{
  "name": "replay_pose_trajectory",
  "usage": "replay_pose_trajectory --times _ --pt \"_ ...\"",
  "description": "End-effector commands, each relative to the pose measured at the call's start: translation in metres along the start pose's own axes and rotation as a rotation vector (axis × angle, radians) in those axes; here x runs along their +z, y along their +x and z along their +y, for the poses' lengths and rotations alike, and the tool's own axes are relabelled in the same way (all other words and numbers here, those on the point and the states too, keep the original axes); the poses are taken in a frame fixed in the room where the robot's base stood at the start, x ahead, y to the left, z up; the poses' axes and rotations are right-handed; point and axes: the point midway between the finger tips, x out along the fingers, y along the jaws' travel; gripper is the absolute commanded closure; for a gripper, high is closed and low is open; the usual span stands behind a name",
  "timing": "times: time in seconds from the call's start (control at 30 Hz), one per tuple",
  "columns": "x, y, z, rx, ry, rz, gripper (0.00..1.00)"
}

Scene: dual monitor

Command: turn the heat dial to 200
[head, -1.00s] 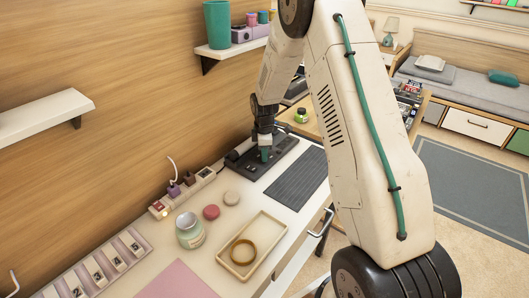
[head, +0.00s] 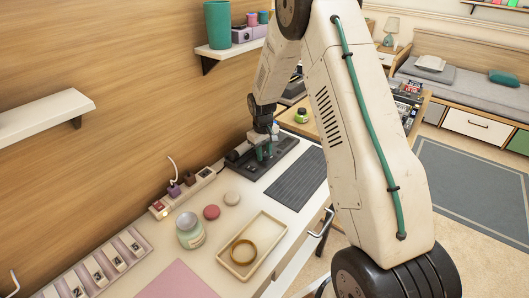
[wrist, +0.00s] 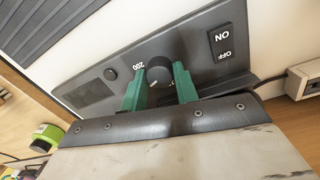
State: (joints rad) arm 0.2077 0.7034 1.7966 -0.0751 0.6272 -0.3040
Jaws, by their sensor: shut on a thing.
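The heat dial (wrist: 159,72) is a round black knob on a dark control panel (wrist: 105,88). A white "200" (wrist: 139,64) is printed on the panel just beside the knob. My gripper (wrist: 160,85) has green fingers, one on each side of the dial, and is shut on it. I cannot clearly tell where the dial's pointer aims. In the head view my gripper (head: 264,152) is down at the dark panel (head: 285,147) at the back of the desk. The dial is hidden there behind the fingers.
A ribbed dark mat (head: 295,178) lies beside the panel. A power strip (head: 182,190), a jar (head: 190,230) and a tray (head: 226,262) stand nearer on the desk.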

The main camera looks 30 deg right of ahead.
Motion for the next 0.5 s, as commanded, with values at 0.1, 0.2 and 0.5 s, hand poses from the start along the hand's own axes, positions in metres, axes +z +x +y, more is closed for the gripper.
replay_pose_trajectory --times 0.1,0.2,0.5 --pt "-0.0026 -0.0018 0.0007 0.002 0.11 0.001 0.93" --pt "-0.0026 -0.0018 0.0007 0.002 0.205 -0.004 0.93" --pt "-0.003 -0.0017 0.0011 0.001 0.487 -0.016 0.93"
